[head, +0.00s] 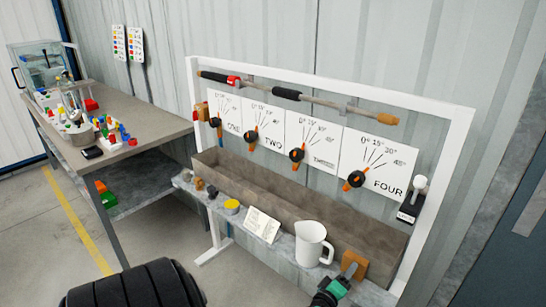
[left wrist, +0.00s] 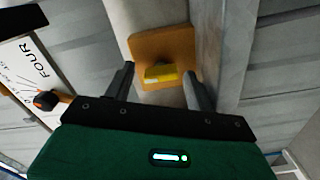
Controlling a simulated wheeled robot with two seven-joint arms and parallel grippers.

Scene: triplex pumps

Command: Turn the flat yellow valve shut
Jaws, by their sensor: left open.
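The flat yellow valve (left wrist: 160,73) is a small yellow handle on an orange plate (left wrist: 158,42) in the left wrist view. The orange plate also shows in the head view (head: 354,263), at the right end of the front ledge; the yellow handle cannot be made out there. My left gripper (head: 343,279) is at that plate, with a green and black body. In the left wrist view its two dark fingers (left wrist: 158,72) are open, one on each side of the yellow handle, with gaps visible. Whether they reach its depth is unclear. My right gripper is not in view.
A white jug (head: 312,244) stands on the ledge, left of my left gripper. Behind are a grey trough (head: 290,200) and dial panels with black-and-orange handles, including FOUR (head: 380,165). A white frame post (head: 440,200) rises to the right. A workbench (head: 150,110) stands at left.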

